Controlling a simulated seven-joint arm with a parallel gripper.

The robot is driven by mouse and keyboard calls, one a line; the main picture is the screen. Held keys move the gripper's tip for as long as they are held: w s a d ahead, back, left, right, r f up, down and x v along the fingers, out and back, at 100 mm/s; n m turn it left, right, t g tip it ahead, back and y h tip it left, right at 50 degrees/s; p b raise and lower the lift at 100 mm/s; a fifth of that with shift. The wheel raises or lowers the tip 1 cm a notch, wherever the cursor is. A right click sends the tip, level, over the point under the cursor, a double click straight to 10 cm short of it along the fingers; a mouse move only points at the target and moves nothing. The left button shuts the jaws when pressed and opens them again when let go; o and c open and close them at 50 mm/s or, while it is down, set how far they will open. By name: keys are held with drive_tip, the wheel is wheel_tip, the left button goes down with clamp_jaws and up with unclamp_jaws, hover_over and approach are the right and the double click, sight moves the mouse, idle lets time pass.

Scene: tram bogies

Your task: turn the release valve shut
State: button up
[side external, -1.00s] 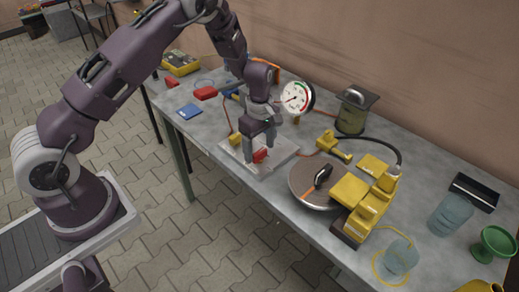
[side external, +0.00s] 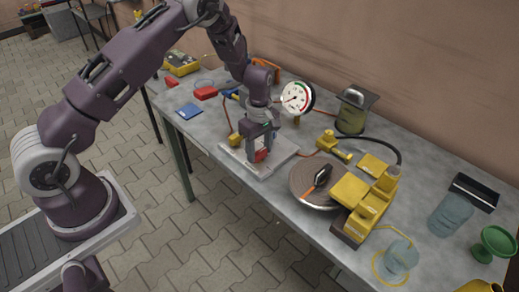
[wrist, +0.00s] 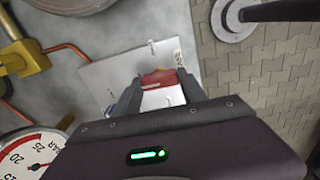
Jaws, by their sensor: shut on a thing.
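The release valve's red handle (side external: 261,156) sits on a pale flat plate (side external: 285,152) on the table. It also shows in the wrist view (wrist: 158,78), between my fingers. My gripper (side external: 258,153) points down over the plate and is shut on the red handle. The fingers stand on both sides of it and hide part of it and the valve body below. A round pressure gauge (side external: 297,98) with a white face stands behind the plate, and it shows at lower left in the wrist view (wrist: 25,155).
A yellow hand pump (side external: 365,205) and a round brown disc (side external: 312,178) lie right of the plate. A yellow fitting (side external: 333,145) with a hose is behind them. A lantern-like can (side external: 354,110) stands near the wall. The table's front edge is close to the plate.

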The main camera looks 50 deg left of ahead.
drive_tip(key=m, duration=0.8)
drive_tip(key=shift+m, duration=0.3)
drive_tip(key=m, duration=0.4)
drive_tip(key=shift+m, duration=2.3)
drive_tip(key=o, duration=1.4)
drive_tip(key=shift+c, duration=0.2)
drive_tip(key=shift+r, duration=0.1)
